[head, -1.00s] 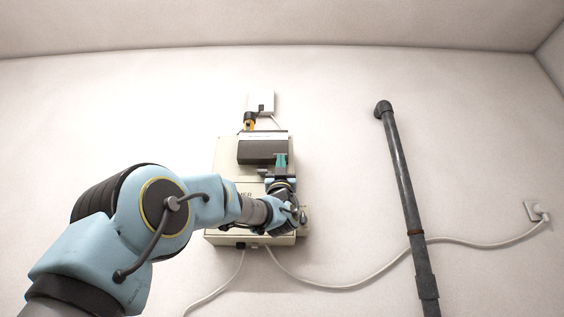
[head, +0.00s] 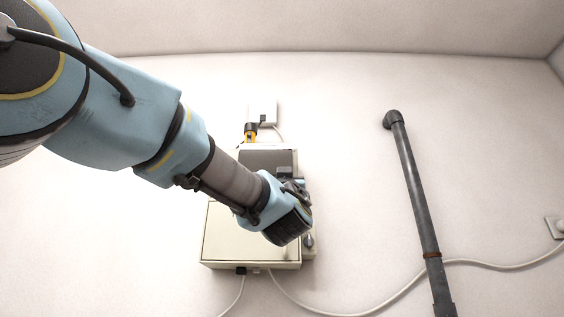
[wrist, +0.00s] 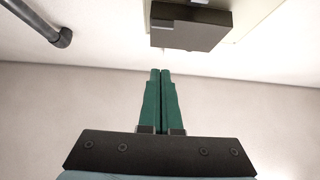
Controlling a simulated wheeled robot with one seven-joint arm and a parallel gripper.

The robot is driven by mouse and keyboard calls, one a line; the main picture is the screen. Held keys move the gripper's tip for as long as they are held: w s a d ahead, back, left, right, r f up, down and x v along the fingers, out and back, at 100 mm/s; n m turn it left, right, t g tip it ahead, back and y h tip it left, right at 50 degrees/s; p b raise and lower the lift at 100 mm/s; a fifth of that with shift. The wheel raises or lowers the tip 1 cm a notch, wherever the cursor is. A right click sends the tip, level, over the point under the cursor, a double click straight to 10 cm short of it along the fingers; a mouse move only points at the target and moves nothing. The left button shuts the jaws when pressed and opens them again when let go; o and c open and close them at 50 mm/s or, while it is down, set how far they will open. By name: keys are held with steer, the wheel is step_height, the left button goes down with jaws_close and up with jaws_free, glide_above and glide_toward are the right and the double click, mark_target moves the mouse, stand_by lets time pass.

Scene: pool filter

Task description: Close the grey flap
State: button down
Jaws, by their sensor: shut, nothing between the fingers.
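The grey flap (head: 268,161) is on the upper part of a pale wall-mounted box. My arm covers its lower right part in the head view, and I cannot tell there how far it is tilted. In the wrist view the flap (wrist: 190,28) shows as a dark grey block standing out from the box, near the top of the picture. My gripper (wrist: 160,72) has green fingers, shut together and empty. They point toward the flap in the picture, with a visible gap. In the head view my wrist hides the fingers.
The pale box (head: 235,238) hangs on the wall, with cables below it. A white socket (head: 262,111) is above it. A dark grey pipe (head: 415,200) runs down the wall at the right. The wall between pipe and box is mostly clear.

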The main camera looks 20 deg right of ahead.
steer(key=w+d+r+p, duration=0.4)
steer(key=w+r+p, duration=0.2)
steer(key=w+p, duration=0.2)
steer(key=shift+w+d+r, duration=0.15)
steer(key=shift+w+r, duration=0.1)
steer(key=shift+w, duration=0.6)
steer(key=shift+w+d+f+b, duration=0.1)
steer(key=shift+w+d+b, duration=0.05)
steer(key=shift+w+b, duration=0.2)
